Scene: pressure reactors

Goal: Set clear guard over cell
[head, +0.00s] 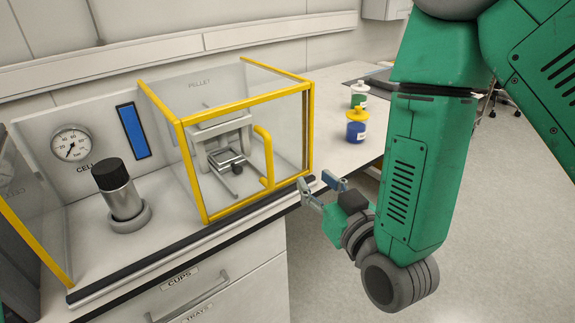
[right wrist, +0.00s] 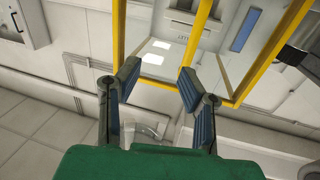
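The clear guard (head: 222,90), a see-through box with yellow edges and a yellow handle (head: 267,150), stands over the pellet station on the counter. A small grey press (head: 232,160) shows inside it. The cell (head: 121,195), a metal cylinder with a black cap, stands upright in a grey ring left of the guard, uncovered by it. My right gripper (head: 315,181) is open and empty in front of the counter edge, near the guard's lower right corner and apart from the handle. In the right wrist view its fingers (right wrist: 157,82) are spread, with the guard's yellow frame (right wrist: 165,83) beyond. My left gripper is not in view.
A yellow-edged clear panel (head: 35,225) stands at the far left. A gauge (head: 71,143) and blue strip (head: 133,131) are on the back panel. A drawer handle (head: 190,299) juts out below the counter.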

